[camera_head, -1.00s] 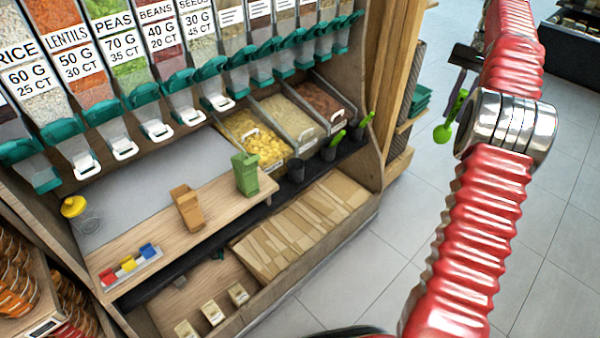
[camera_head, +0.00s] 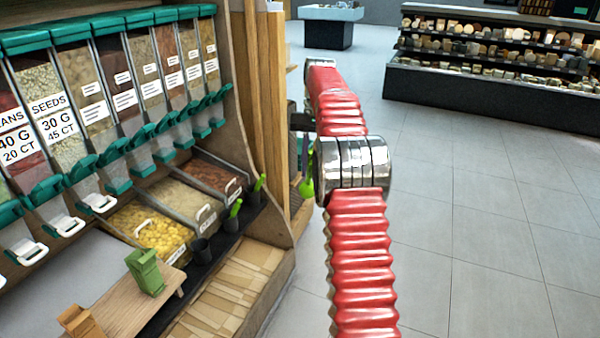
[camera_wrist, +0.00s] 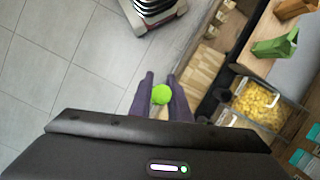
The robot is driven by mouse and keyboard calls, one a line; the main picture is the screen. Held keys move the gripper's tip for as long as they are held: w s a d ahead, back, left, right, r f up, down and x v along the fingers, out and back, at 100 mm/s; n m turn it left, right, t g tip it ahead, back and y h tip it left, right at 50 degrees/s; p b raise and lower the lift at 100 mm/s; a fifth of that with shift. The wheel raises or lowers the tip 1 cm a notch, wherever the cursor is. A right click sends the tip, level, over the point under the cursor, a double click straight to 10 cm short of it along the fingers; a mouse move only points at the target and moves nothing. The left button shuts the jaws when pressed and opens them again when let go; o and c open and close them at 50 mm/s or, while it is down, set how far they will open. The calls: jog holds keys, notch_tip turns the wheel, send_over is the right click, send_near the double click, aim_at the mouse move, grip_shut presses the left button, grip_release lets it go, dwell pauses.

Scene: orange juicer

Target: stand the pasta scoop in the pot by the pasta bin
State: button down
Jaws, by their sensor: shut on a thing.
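My gripper (camera_wrist: 160,84) is shut on the green pasta scoop (camera_wrist: 161,94), whose round green end shows between the dark fingers in the wrist view. In the head view the scoop (camera_head: 306,188) hangs beside the right end of the shelf unit, partly hidden by my red arm. The pasta bin (camera_head: 150,230) holds yellow pasta and also shows in the wrist view (camera_wrist: 257,103). A dark pot (camera_head: 200,251) stands in front of the pasta bin and looks empty. The scoop is in the air, well away from this pot.
Two more dark pots, a middle one (camera_head: 231,226) and a far one (camera_head: 254,197), hold green-handled scoops. A green bag (camera_head: 145,271) and a brown bag (camera_head: 79,322) stand on the wooden counter. A wooden post (camera_head: 265,100) edges the unit. Open tiled floor (camera_head: 470,220) lies to the right.

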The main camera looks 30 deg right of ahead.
jog(key=a+f+n, duration=0.2)
jog(key=a+f, duration=0.3)
jog(key=a, duration=0.4)
jog(key=s+a+f+n+h, duration=0.1)
jog(key=a+f+n, duration=0.1)
jog(key=a+f, duration=0.4)
jog(key=s+a+f+n+g, duration=0.1)
jog(key=a+f+n, duration=0.2)
jog(key=a, duration=1.1)
notch_tip(320, 180, down, 2)
jog(key=shift+f+h, duration=0.15)
jog(key=shift+h, duration=0.25)
